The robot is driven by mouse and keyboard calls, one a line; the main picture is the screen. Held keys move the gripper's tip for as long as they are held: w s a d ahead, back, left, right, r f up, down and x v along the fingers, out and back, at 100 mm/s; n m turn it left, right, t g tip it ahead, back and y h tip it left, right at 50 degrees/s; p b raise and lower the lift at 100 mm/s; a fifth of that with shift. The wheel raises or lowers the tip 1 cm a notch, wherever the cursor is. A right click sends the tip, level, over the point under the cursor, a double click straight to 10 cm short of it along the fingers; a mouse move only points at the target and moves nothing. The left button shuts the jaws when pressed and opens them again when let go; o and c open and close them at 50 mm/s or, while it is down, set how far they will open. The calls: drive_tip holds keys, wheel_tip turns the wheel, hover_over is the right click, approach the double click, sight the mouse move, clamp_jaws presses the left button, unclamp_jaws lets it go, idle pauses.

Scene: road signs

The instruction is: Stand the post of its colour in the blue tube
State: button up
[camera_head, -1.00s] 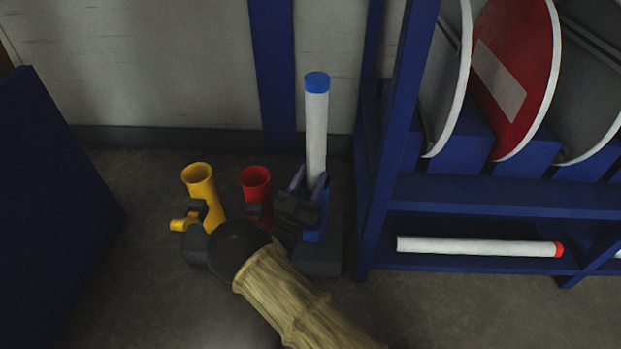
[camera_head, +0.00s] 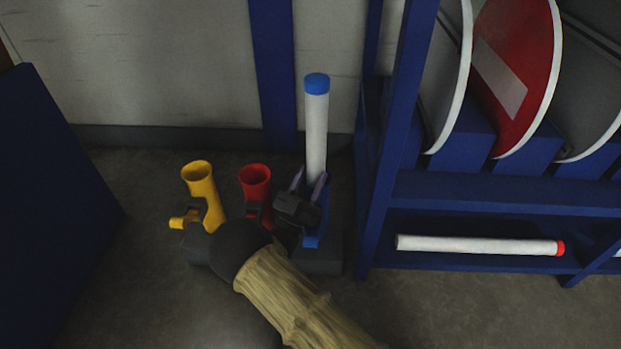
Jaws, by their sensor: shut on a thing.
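The white post with a blue cap (camera_head: 316,125) stands upright at the blue tube (camera_head: 322,228), right of the other tubes. My gripper (camera_head: 308,182) is at the lower part of this post, with one finger on its left and the other in front of it. It is shut on the post. The gripper and its dark body hide much of the blue tube and its rim, so I cannot see how deep the post sits. A white post with a red end (camera_head: 480,245) lies on the low shelf at the right.
A yellow tube (camera_head: 203,190) and a red tube (camera_head: 256,182) stand left of the blue one, both empty at the mouth. A blue rack (camera_head: 500,195) with round signs stands close on the right. A blue panel (camera_head: 55,200) is at the left.

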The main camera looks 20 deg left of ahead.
drive_tip(key=shift+f, duration=0.95)
drive_tip(key=o, duration=1.4)
drive_tip(key=shift+f, duration=0.1)
drive_tip(key=shift+o, duration=0.2)
drive_tip(key=shift+f, duration=0.1)
drive_tip(key=p+v, duration=0.7)
drive_tip(key=v, duration=1)
drive_tip(key=shift+s+r, duration=0.2)
drive_tip(key=shift+r, duration=0.15)
drive_tip(key=shift+a, duration=0.1)
